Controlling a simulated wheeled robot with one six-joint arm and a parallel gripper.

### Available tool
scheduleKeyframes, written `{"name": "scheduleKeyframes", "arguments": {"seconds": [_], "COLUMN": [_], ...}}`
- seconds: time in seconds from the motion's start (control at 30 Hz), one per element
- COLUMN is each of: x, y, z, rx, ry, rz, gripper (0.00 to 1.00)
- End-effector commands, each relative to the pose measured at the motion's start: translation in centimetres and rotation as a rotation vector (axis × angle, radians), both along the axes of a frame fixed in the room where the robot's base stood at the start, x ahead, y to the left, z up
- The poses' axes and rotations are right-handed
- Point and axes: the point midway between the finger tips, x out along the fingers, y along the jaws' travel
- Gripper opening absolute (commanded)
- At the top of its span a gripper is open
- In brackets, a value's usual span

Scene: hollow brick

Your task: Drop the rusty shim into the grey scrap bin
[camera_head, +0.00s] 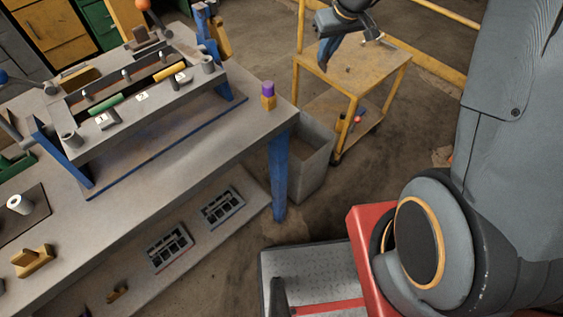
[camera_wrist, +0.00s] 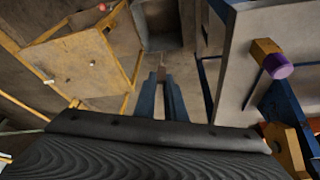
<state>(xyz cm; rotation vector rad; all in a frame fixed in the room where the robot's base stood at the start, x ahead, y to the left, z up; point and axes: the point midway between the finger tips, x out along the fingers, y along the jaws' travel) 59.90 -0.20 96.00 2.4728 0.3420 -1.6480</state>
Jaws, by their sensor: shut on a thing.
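My gripper (camera_head: 324,63) is over the yellow cart's left side in the head view, pointing down. In the wrist view my gripper (camera_wrist: 161,78) shows two blue fingers close together, shut on a thin brownish piece, the rusty shim (camera_wrist: 161,73), of which only a small part shows at the tips. The grey scrap bin (camera_head: 314,172) stands on the floor between the workbench's blue leg and the cart. The bin also shows in the wrist view (camera_wrist: 158,42), ahead of the fingertips near the top edge. The shim cannot be made out in the head view.
The yellow cart (camera_head: 345,82) with its rails stands beside the bin. The grey workbench (camera_head: 225,140) lies to the left, with a purple-topped yellow block (camera_head: 268,97) near its corner. A blue bench leg (camera_head: 279,180) stands close to the bin.

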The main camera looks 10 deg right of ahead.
Motion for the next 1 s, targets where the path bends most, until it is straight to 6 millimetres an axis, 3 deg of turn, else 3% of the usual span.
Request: {"name": "scheduleKeyframes", "arguments": {"seconds": [0.4, 0.6, 0.7, 0.8, 1.0], "x": [8.0, 10.4, 11.1, 11.5, 11.8], "y": [0.3, 0.4, 0.5, 0.4, 0.4], "z": [-20.1, -30.2, -34.4, -37.5, -40.3], "rx": [0.005, 0.003, 0.002, 0.001, 0.0], "ry": [0.016, 0.014, 0.01, 0.007, 0.002], "rz": [-0.212, -0.318, -0.362, -0.394, -0.428], "gripper": [0.0, 0.0, 0.0, 0.0, 0.0]}}
